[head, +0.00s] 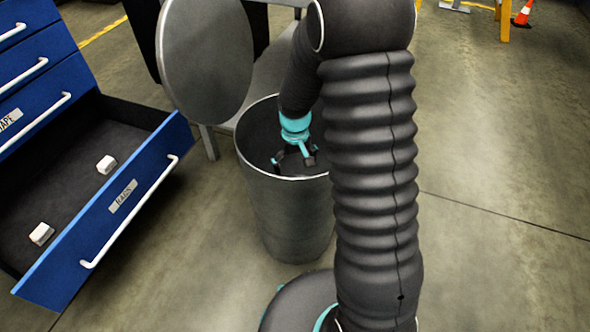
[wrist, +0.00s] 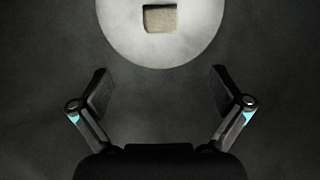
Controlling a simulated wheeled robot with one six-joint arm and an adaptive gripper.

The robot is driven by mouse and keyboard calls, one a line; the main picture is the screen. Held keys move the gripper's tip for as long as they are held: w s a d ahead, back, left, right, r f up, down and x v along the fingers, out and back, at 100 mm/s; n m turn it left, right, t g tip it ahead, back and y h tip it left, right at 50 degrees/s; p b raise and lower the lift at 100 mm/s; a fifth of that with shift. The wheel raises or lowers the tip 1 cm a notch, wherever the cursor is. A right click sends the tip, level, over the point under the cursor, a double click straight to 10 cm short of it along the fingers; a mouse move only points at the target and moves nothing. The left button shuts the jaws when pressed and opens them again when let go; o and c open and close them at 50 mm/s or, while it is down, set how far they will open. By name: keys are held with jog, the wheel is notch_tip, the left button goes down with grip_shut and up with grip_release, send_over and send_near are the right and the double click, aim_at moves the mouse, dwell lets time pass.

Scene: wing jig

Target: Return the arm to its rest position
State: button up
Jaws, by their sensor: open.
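My arm bends over a grey cylindrical bin (head: 290,220), and my gripper (head: 294,160) hangs inside its mouth, pointing down. In the wrist view my gripper (wrist: 158,82) has its two fingers spread wide with nothing between them. A small beige block-like piece (wrist: 159,18) lies beyond the fingertips on a pale round surface (wrist: 190,45), which looks like the bin's floor. The near part of my arm hides the bin's right side in the head view.
The bin's round lid (head: 205,60) stands open at its back left. A blue cabinet (head: 40,70) at the left has its drawer labelled RAGS (head: 75,245) pulled out, with two small white pieces (head: 106,164) inside. The floor at right is clear; an orange cone (head: 523,14) stands far off.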

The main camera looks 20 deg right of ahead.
notch_tip(320, 180, up, 9)
dwell(0.3)
